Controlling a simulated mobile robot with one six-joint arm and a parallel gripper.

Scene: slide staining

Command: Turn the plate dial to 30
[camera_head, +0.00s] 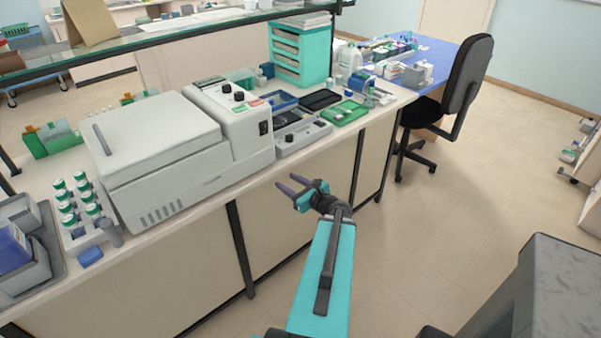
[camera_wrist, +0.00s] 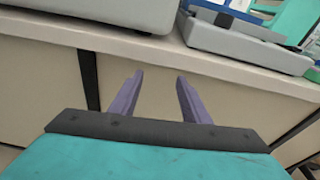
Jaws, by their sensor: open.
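A low grey unit (camera_head: 303,139) with small dark knobs lies on the bench beside the large white machine. A dark knob (camera_head: 289,138) on its front may be the plate dial, but its marks are too small to read. The white machine's panel also bears two black knobs (camera_head: 239,96). My gripper (camera_head: 287,181) is open and empty, in front of the bench and below its top edge. In the wrist view its two purple fingers (camera_wrist: 158,90) stand apart before the cabinet front. A grey unit (camera_wrist: 245,38) shows beyond them on the bench; no dial is clear there.
The bench edge (camera_wrist: 150,52) lies between my gripper and the bench top. A green tray (camera_head: 344,113), a black tray (camera_head: 320,99) and a teal drawer unit (camera_head: 302,55) stand behind the low unit.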

